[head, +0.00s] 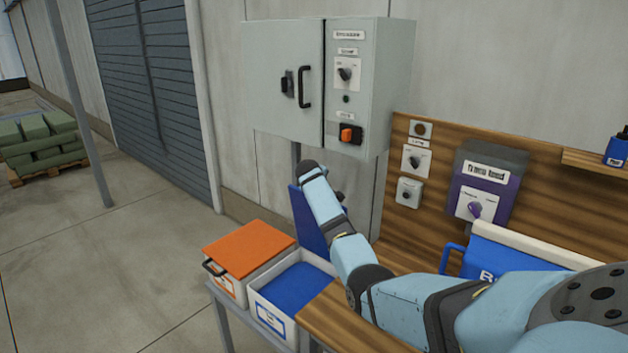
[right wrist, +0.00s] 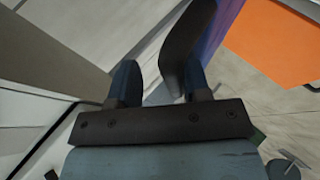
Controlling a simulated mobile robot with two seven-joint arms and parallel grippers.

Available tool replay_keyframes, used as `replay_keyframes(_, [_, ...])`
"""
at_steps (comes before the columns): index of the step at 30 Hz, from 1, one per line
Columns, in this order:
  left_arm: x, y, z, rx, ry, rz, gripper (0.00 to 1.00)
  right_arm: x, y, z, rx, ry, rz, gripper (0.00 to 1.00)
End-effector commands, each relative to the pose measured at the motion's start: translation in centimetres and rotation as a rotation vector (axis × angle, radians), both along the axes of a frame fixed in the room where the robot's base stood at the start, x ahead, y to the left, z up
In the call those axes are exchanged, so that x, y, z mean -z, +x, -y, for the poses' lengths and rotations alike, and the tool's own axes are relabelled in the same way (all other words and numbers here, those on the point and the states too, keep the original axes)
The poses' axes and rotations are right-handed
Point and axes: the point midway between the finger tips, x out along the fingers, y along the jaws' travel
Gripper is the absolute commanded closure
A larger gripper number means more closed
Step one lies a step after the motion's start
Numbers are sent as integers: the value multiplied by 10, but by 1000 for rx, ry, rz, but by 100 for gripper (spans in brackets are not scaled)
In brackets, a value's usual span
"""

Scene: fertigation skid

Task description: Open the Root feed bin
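A white bin (head: 271,325) with a blue rim label stands at lower centre in the head view; the label is too small to read. Its inside shows blue, and a blue lid (head: 308,222) stands raised at its back, partly behind my right arm. Beside it, a bin (head: 240,286) has its orange lid (head: 249,247) shut, with a black handle at the front. My right gripper (right wrist: 172,45) is near the blue lid. The orange lid (right wrist: 272,42) shows at right in the wrist view. My left gripper is out of view.
A grey cabinet (head: 283,84) hangs on the wall behind. A wooden panel (head: 542,190) with knobs is at right, with a blue container (head: 497,262) partly hidden by my arm. Pallet sacks (head: 42,138) stand far left.

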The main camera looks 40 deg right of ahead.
Motion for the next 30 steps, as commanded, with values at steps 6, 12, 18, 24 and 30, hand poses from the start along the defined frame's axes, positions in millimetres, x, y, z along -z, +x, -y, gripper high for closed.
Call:
replay_keyframes(6, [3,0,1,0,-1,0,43,-28,-18,-28,-2,-5,8,59])
replay_keyframes(12, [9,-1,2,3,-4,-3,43,-55,-38,-57,-1,-3,6,59])
replay_keyframes(18, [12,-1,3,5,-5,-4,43,-73,-50,-76,-1,-3,5,59])
replay_keyframes(24, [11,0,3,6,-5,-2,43,-78,-55,-82,0,-1,3,59])
replay_keyframes(30, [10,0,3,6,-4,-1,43,-78,-55,-82,0,-1,2,59])
